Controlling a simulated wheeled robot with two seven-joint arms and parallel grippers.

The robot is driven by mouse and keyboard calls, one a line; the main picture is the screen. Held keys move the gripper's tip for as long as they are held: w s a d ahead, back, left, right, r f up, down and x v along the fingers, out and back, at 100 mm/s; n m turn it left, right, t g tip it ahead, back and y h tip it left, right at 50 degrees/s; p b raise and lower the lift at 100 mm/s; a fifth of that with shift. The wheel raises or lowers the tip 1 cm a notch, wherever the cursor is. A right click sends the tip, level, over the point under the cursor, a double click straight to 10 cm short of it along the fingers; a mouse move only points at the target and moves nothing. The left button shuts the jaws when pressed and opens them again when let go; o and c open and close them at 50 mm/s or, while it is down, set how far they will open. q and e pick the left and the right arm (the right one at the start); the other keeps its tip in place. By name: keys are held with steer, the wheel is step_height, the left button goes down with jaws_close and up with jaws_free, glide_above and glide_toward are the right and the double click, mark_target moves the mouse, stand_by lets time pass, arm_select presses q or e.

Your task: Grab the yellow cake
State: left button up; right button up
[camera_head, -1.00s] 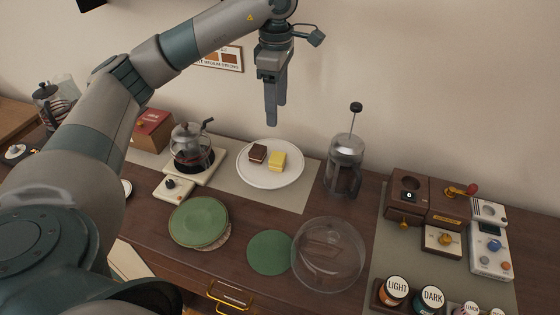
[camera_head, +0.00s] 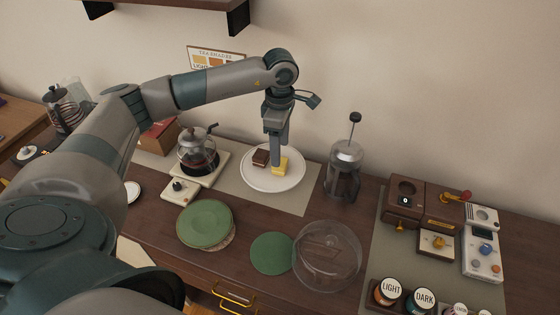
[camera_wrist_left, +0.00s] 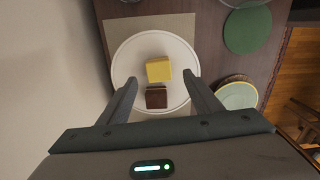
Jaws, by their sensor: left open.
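The yellow cake (camera_head: 281,167) is a small block on a round white plate (camera_head: 291,182), right beside a brown chocolate cake (camera_head: 260,157). My left gripper (camera_head: 277,162) points down over the plate; in the head view its fingers partly cover the yellow cake. In the left wrist view the yellow cake (camera_wrist_left: 158,69) lies just past the fingertips, and the brown cake (camera_wrist_left: 156,97) lies between the open fingers (camera_wrist_left: 164,84). The left gripper holds nothing. Whether its fingertips touch anything cannot be told. My right gripper is not in view.
A glass kettle (camera_head: 197,150) on a stand is left of the plate, and a French press (camera_head: 345,170) is to the right. Green plates (camera_head: 205,222), a green disc (camera_head: 271,253) and a clear glass dome (camera_head: 327,255) are in front. A coffee grinder (camera_head: 405,200) stands farther right.

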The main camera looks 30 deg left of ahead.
mark_target(281, 171)
arm_select(q)
steer(key=shift+f, duration=0.35)
steer(key=shift+f+p, duration=0.35)
steer(key=shift+p, duration=0.25)
steer(key=shift+f+p, duration=0.75)
steer(key=shift+p, duration=0.05)
step_height(281, 171, down, 2)
steer(key=shift+p, duration=0.5)
steer(key=shift+f, duration=0.5)
